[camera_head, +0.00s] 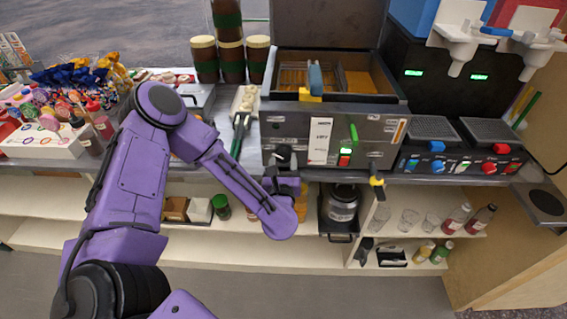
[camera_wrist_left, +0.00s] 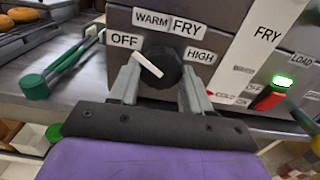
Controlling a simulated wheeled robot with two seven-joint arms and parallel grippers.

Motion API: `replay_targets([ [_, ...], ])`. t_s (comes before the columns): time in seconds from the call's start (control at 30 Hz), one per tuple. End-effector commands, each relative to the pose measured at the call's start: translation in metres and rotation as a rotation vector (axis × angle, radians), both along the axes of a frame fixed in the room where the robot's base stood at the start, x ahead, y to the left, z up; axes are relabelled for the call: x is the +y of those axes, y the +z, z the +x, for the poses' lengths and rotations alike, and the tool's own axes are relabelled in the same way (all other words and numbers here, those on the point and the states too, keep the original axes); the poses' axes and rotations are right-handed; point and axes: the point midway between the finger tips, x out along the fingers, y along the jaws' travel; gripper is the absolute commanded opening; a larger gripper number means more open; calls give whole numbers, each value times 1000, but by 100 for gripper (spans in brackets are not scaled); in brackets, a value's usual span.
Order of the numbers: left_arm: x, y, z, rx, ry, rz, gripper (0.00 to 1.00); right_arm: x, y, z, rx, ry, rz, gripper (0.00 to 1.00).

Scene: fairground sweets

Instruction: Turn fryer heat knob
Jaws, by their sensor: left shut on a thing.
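The fryer (camera_head: 390,160) stands on the counter with its dark front panel facing me. Its black heat knob (camera_wrist_left: 172,58) is low on the left of the panel. It shows small in the head view (camera_head: 284,149). In the left wrist view its white pointer line (camera_wrist_left: 147,64) points up and left, at the OFF label (camera_wrist_left: 125,40). The WARM, FRY and HIGH labels sit around it clockwise. My left gripper (camera_wrist_left: 160,76) is shut on the knob, one finger on each side. In the head view its wrist partly covers the area below the knob. My right gripper is not in view.
A red switch with a green light (camera_wrist_left: 268,97) is right of the knob. Green-handled tongs (camera_wrist_left: 35,86) lie on the counter at left. A yellow-tipped handle (camera_head: 376,181) sticks out from the fryer's lower right. A drinks machine (camera_head: 440,100) stands at right.

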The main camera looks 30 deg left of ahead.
Motion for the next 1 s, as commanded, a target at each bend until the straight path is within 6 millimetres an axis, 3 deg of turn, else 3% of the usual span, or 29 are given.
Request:
replay_targets([
  [1.0,2,2,-2,497,-2,816,18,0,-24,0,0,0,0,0],
])
